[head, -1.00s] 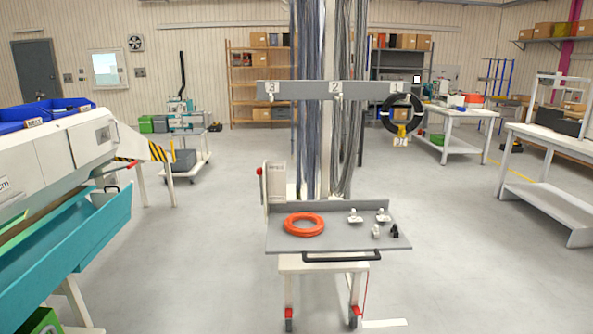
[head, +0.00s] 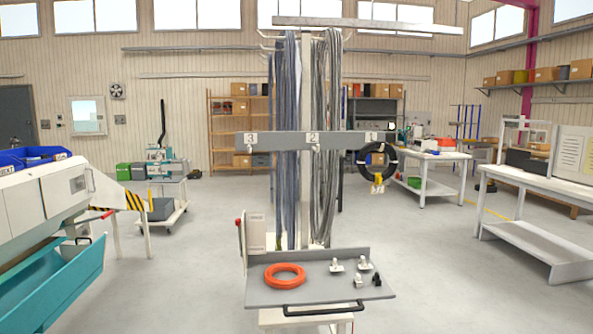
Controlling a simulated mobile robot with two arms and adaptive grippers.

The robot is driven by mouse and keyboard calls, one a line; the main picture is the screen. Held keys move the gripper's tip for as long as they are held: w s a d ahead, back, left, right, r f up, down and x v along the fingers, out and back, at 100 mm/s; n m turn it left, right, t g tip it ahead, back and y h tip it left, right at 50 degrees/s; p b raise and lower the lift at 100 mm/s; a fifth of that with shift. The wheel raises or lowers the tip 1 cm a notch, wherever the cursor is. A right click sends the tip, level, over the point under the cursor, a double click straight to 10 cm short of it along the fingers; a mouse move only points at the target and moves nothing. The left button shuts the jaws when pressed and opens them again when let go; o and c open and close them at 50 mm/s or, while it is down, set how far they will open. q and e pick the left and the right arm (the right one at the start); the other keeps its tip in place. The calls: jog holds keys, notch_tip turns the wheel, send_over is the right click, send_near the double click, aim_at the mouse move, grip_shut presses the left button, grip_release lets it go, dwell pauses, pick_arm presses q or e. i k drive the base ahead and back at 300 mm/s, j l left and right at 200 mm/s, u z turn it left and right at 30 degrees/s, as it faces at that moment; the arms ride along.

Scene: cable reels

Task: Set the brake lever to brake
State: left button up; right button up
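A trolley with a grey tray (head: 335,294) stands straight ahead, in the lower middle of the head view. At its left side is a pale upright box or plate (head: 256,232) with small, unreadable print. A red knob (head: 239,222) sits at the left edge of this plate; it looks like the end of the brake lever, but its shaft and marked positions are too small to tell. Neither of my grippers is in view.
The tray holds an orange cable ring (head: 285,276) and several small white and black parts. A black handle (head: 323,308) runs along its front. A crossbar (head: 300,141) numbered 3, 2, 1 carries a black coil (head: 377,161). Open floor lies around the trolley.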

aim_at(238, 224)
jog(key=i+j+z, duration=0.3)
jog(key=j, duration=0.35)
jog(key=i+j+z, duration=0.15)
jog(key=i+j, duration=0.15)
jog(key=i+j+z, duration=0.15)
jog(key=j, duration=0.25)
jog(key=i+j+z, duration=0.15)
jog(key=j, duration=0.25)
jog(key=i+j+z, duration=0.15)
jog(key=j, duration=0.25)
jog(key=j+z, duration=0.15)
jog(key=j, duration=0.25)
jog(key=i, duration=0.1)
